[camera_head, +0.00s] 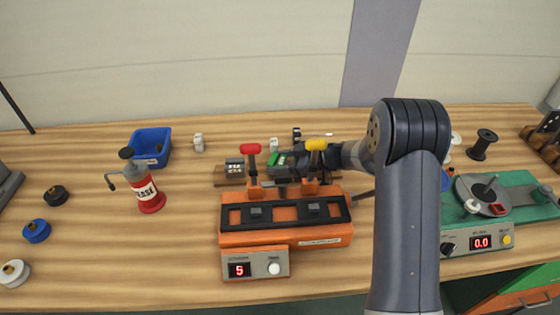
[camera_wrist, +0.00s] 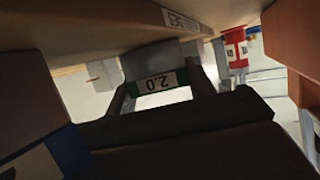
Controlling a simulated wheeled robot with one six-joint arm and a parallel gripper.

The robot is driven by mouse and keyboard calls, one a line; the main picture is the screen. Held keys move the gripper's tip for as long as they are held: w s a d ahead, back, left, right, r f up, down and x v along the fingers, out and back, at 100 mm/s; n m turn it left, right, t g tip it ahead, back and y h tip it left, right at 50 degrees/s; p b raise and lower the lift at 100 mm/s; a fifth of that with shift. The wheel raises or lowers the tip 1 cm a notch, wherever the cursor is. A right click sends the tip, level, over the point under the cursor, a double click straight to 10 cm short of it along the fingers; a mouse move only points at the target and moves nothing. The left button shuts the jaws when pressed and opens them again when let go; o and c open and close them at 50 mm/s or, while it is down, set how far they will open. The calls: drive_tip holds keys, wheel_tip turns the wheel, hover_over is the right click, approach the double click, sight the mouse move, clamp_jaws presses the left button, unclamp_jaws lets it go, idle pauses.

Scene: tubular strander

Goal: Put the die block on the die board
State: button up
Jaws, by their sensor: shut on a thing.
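The die block is a pale grey block with a green-edged label reading 2.0, upside down in the wrist view (camera_wrist: 160,83). My gripper (camera_wrist: 160,92) is shut on it. In the head view my gripper (camera_head: 283,161) reaches in from the right, behind the orange machine and between its red and yellow handles. The block's green edge (camera_head: 277,159) shows at its tip. The die board (camera_head: 222,181) is a brown wooden strip behind the machine, partly hidden by it. Another dark-labelled block (camera_head: 235,166) stands on its left end. I cannot tell whether the held block touches the board.
The orange machine (camera_head: 312,239) with red (camera_head: 251,149) and yellow (camera_head: 316,144) handles stands in front. A red bottle (camera_head: 149,193) and blue bin (camera_head: 150,148) are left. Small pale blocks (camera_head: 198,142) lie behind. A green turntable device (camera_head: 482,205) is right.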

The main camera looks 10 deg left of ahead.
drive_tip(key=shift+r, duration=0.15)
drive_tip(key=o, duration=1.4)
drive_tip(key=shift+f, duration=0.2)
drive_tip(key=shift+r, duration=0.2)
drive_tip(key=b+v, duration=0.1)
drive_tip(key=v, duration=1.1)
drive_tip(key=shift+f, duration=0.1)
